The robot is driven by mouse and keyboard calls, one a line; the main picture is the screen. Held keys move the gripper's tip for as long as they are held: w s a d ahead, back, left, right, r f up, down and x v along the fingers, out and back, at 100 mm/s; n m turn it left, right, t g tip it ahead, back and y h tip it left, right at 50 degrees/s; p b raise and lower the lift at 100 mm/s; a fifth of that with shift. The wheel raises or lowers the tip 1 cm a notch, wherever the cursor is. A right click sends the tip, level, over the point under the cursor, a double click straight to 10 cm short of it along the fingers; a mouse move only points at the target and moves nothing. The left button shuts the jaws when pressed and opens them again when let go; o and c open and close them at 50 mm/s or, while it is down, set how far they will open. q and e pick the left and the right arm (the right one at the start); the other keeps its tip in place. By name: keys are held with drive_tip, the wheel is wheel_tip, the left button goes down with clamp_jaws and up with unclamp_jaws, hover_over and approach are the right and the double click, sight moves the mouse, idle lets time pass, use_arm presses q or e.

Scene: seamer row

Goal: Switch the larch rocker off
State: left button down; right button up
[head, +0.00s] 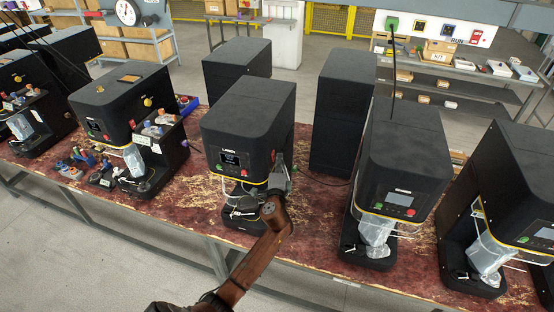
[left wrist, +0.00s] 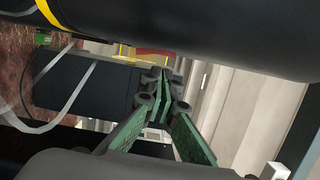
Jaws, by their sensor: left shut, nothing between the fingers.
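The larch machine (head: 240,115) is the black seamer in the middle of the bench, with a lit screen and a label that seems to read LARCH. Its rocker cannot be made out in either view. My left gripper (head: 279,170) is at the machine's right side, near its lower front corner. The left wrist view shows its green-padded fingers (left wrist: 161,85) shut together with nothing between them, under a large dark body with a yellow stripe (left wrist: 70,8). I cannot tell whether the fingertips touch anything. My right gripper is in neither view.
Similar black machines stand left (head: 118,100) and right (head: 405,155) on the worn red bench (head: 315,220). A tall black box (head: 342,110) stands behind, right of the larch machine. A dark cable (head: 325,182) crosses the bench. Some bare bench lies between the larch and right machines.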

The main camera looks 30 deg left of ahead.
use_arm(q)
drive_tip(key=w+d+b+v, duration=0.1)
drive_tip(key=d+v, duration=0.1)
drive_tip(key=v, duration=0.8)
drive_tip(key=shift+s+d+r+b, duration=0.25)
drive_tip(key=shift+d+r+b, duration=0.1)
drive_tip(key=shift+r, duration=0.1)
